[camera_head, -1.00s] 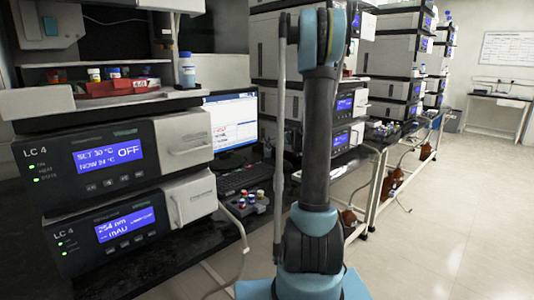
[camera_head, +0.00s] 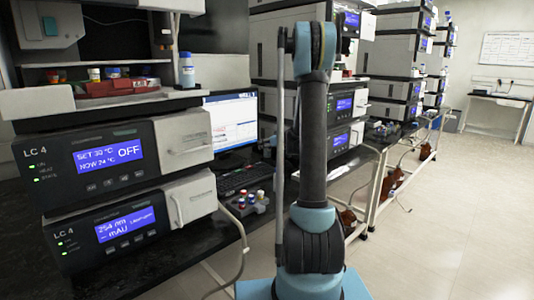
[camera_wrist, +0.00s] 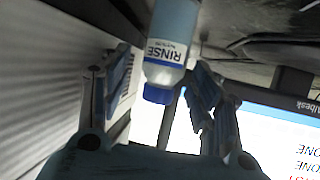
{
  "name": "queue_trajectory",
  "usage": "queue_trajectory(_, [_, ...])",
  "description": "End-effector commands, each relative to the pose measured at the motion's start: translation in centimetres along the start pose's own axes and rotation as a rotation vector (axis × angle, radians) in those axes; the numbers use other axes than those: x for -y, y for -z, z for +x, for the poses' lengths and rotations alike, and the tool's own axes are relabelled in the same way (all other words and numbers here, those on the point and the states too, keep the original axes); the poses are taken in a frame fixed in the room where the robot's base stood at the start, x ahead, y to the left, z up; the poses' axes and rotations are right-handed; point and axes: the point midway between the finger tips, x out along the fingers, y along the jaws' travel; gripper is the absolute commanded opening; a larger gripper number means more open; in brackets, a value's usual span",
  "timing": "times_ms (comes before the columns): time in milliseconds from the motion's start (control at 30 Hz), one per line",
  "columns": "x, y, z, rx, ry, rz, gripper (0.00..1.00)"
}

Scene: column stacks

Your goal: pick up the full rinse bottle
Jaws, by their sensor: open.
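The rinse bottle (camera_wrist: 170,45) is a pale, clear-looking bottle with a blue cap and a white and blue label reading RINSE. It appears upside down in the wrist view, its cap toward my gripper's palm. In the head view, a bottle with a blue cap (camera_head: 187,72) stands upright on the ledge atop the LC 4 stack. My gripper (camera_wrist: 160,65) is open, with one finger to each side of the bottle in the wrist view. A gap shows on the left; I cannot tell how far between the fingers it stands. My gripper is not seen in the head view.
A red tray (camera_head: 112,88) with small capped vials is left of the bottle. The LC 4 units (camera_head: 120,152) stand below. A monitor (camera_head: 232,118) is at the right, its screen also close in the wrist view (camera_wrist: 285,140). A vial rack (camera_head: 247,204) sits on the dark bench.

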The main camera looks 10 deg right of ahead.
Motion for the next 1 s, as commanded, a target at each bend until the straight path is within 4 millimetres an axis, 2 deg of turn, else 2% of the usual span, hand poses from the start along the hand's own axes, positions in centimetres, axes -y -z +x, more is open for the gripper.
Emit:
queue_trajectory(67, [0.0, 0.0, 0.0, 0.000, 0.000, 0.000, 0.55])
queue_trajectory(200, [0.0, 0.0, 0.0, 0.000, 0.001, 0.000, 0.23])
queue_trajectory(233, [0.0, 0.0, 0.0, 0.000, 0.001, 0.000, 0.19])
queue_trajectory(667, [0.2, 0.3, -0.1, 0.000, 0.002, -0.001, 0.19])
queue_trajectory(1000, [1.1, 3.5, -1.2, 0.000, 0.011, -0.004, 0.19])
